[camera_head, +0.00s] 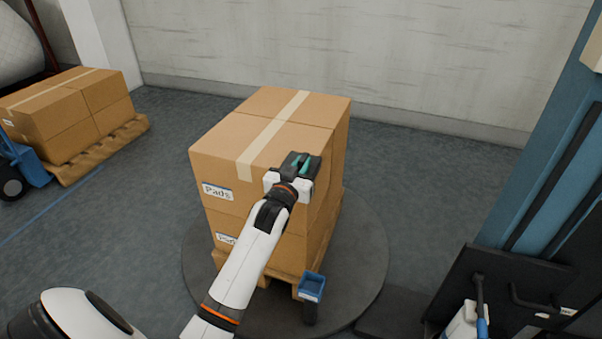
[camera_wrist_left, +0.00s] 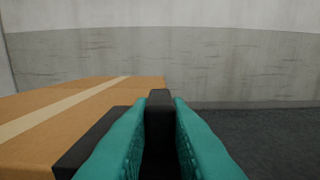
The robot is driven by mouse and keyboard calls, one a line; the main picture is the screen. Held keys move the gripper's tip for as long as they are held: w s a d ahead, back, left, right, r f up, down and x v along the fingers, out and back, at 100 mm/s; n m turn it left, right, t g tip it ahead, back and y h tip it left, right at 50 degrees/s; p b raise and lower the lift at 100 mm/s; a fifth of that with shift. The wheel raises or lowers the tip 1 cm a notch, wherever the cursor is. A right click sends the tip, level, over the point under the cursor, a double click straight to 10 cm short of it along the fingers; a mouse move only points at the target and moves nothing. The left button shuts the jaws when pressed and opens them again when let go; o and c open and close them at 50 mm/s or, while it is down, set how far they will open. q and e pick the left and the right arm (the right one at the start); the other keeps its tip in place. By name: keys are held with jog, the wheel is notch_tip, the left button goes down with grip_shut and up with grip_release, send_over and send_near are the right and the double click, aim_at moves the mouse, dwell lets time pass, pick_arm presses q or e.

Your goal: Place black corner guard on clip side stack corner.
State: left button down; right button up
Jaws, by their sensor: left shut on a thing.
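My left gripper (camera_head: 302,164) is at the near right top corner of the stack of cardboard boxes (camera_head: 225,170). Its teal fingers (camera_wrist_left: 157,140) are shut on the black corner guard (camera_head: 314,166). In the left wrist view the guard (camera_wrist_left: 159,98) stands up between the fingers, and a black flange of it extends left beside the box top (camera_wrist_left: 55,115). The guard appears to lie at the stack's corner; I cannot tell whether it fully touches the cardboard. The fingers and wrist hide part of it. My right gripper is not in view.
The stack stands on a wooden pallet (camera_head: 268,276) on a round dark turntable (camera_head: 370,262). Another loaded pallet (camera_head: 110,148) is at left. A blue column (camera_head: 535,170) stands at right. Grey floor is open between.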

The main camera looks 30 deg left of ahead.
pick_arm(q)
jog(key=shift+f, duration=0.7)
jog(key=shift+r, duration=0.1)
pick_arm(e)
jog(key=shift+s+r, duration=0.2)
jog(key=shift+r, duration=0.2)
pick_arm(q)
jog(key=c, duration=1.4)
grip_release()
jog(key=shift+o, duration=0.2)
